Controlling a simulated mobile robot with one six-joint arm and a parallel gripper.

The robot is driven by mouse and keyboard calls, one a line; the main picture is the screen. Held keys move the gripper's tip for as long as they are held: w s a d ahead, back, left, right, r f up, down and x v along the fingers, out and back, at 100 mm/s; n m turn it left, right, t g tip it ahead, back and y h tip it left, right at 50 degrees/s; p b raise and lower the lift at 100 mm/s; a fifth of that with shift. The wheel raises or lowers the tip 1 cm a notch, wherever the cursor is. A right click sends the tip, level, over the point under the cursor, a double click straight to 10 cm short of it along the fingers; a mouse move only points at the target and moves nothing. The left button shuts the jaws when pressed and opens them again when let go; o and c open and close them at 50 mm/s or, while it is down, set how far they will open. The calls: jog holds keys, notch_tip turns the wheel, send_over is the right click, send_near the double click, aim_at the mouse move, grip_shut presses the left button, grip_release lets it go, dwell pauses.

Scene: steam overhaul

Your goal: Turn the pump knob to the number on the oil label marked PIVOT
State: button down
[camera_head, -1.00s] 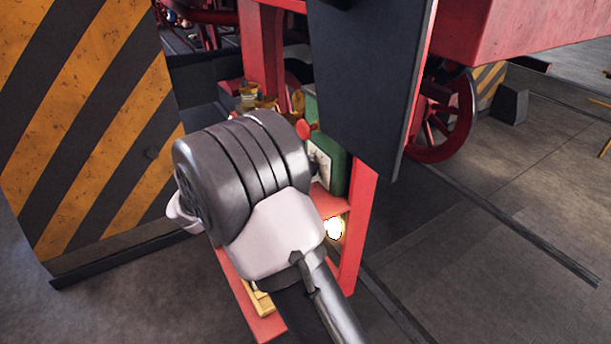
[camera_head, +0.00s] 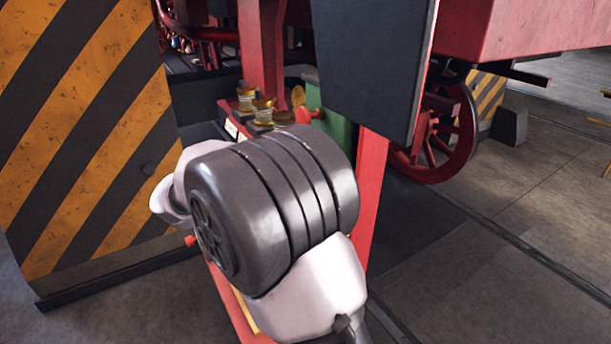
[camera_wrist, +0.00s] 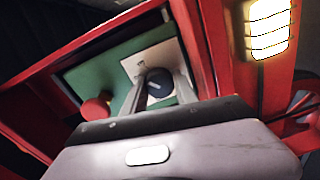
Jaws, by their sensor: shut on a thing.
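In the wrist view my gripper (camera_wrist: 162,82) is shut on the dark round pump knob (camera_wrist: 159,91), one finger on each side. The knob sits on a pale dial plate (camera_wrist: 140,66) on the green pump box (camera_wrist: 80,72). The dial's numbers are too small to read. In the head view the green box (camera_head: 338,131) shows behind my arm, which hides the knob and gripper. Brass oil cups (camera_head: 263,108) stand left of the box, with a small pale label (camera_head: 231,129) below. Its writing is not readable.
A red button (camera_wrist: 96,109) sits on the box beside the dial. Red frame members (camera_wrist: 222,60) and a bright lamp (camera_wrist: 269,28) are close on the right. A striped yellow-black panel (camera_head: 85,130) stands left, and a dark plate (camera_head: 368,65) hangs right of the box.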

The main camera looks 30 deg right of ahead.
jog(key=shift+s+f+m+b, duration=0.1)
jog(key=shift+f+m+b, duration=0.05)
jog(key=shift+m+b, duration=0.85)
jog(key=c, duration=1)
grip_release()
jog(key=a+p, duration=0.2)
jog(key=a, duration=1.5)
jog(key=shift+s+a+r+p, duration=0.25)
jog(key=shift+s+r+p, duration=0.1)
jog(key=shift+s+r, duration=0.05)
